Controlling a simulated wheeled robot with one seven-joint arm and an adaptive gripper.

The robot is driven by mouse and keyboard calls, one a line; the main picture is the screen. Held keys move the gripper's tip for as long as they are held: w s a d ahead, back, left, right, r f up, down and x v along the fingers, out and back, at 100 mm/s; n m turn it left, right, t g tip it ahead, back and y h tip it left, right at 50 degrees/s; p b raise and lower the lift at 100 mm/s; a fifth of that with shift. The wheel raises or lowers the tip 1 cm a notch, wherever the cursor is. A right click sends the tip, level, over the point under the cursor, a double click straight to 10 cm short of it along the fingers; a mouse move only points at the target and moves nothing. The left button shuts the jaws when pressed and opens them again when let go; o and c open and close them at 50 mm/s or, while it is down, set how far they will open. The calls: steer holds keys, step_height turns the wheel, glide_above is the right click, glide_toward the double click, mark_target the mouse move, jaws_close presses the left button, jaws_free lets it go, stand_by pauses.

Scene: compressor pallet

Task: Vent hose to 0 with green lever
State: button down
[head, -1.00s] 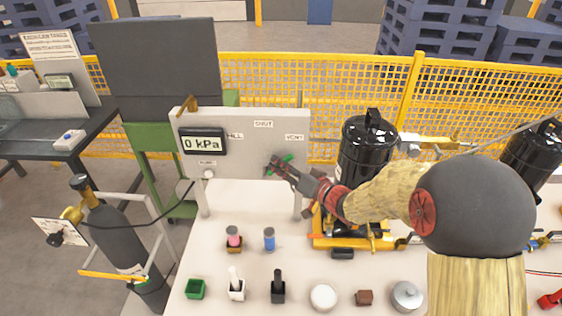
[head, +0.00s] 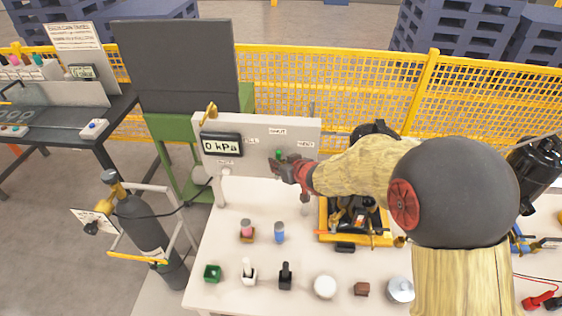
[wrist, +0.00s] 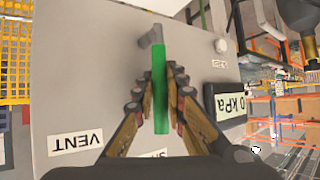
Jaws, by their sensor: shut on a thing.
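The green lever (wrist: 161,88) is on a grey panel (wrist: 85,85). Its green bar runs from a grey pivot towards the SHUT label, which my gripper partly hides in the wrist view. In the head view, the lever's green tip (head: 278,153) shows just above my gripper (head: 277,166), below SHUT. In the wrist view, the fingers of my gripper (wrist: 158,92) are on both sides of the bar, closed on it. The VENT label (wrist: 77,141) is off to one side of the lever. The display (head: 221,145) reads 0 kPa.
A grey cylinder (head: 143,222) on a cart stands left of the white table, with a black hose leading towards the panel. Small blocks, bottles and a yellow-framed tray (head: 352,239) sit on the table. My arm hides part of a black tank.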

steer(key=shift+a, duration=0.2)
stand_by(0.3)
steer(key=c, duration=1.9)
jaws_free()
steer(key=shift+o, duration=0.4)
steer(key=v, duration=1.2)
steer(key=shift+a+r, duration=0.1)
steer(key=shift+a, duration=0.05)
